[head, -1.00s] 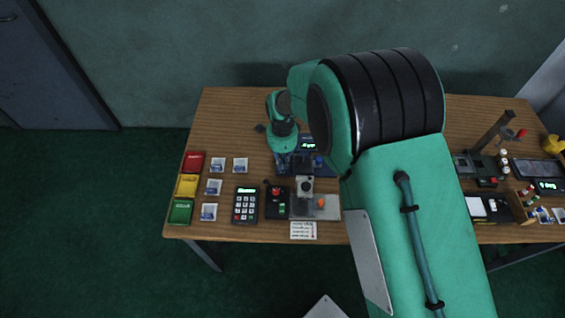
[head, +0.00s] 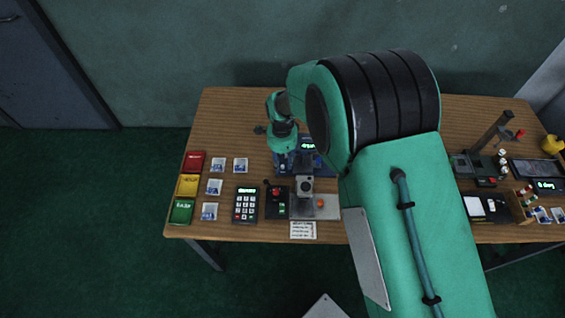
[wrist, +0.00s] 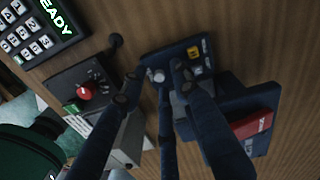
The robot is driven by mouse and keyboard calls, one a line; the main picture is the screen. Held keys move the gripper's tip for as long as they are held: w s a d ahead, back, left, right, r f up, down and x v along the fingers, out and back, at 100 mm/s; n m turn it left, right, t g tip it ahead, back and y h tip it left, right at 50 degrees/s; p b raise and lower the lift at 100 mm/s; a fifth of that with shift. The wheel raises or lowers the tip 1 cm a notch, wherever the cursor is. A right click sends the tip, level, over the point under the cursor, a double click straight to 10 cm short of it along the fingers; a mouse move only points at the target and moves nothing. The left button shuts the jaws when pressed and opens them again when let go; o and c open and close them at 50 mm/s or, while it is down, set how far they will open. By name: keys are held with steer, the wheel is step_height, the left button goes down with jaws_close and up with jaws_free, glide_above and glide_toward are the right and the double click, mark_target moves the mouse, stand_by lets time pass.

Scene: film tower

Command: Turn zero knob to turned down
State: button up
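A small silver knob (wrist: 157,76), which looks like the zero knob, sits on a dark blue device (wrist: 203,42) in the wrist view. Small gaps show between the knob and the side fingertips, so the fingers look open. I cannot tell whether any finger touches it. In the head view, the blue device (head: 322,162) with a lit green display stands under my wrist, and the knob is hidden there.
A keypad (wrist: 40,30) reading READY and a dark box with a red knob (wrist: 85,92) lie left of the device. A red block (wrist: 252,125) is close on the right.

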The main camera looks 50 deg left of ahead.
mark_target(282, 165)
steer(key=shift+r, duration=0.1)
step_height(282, 165, up, 12)
steer(key=shift+a, duration=0.2)
stand_by(0.4)
stand_by(0.5)
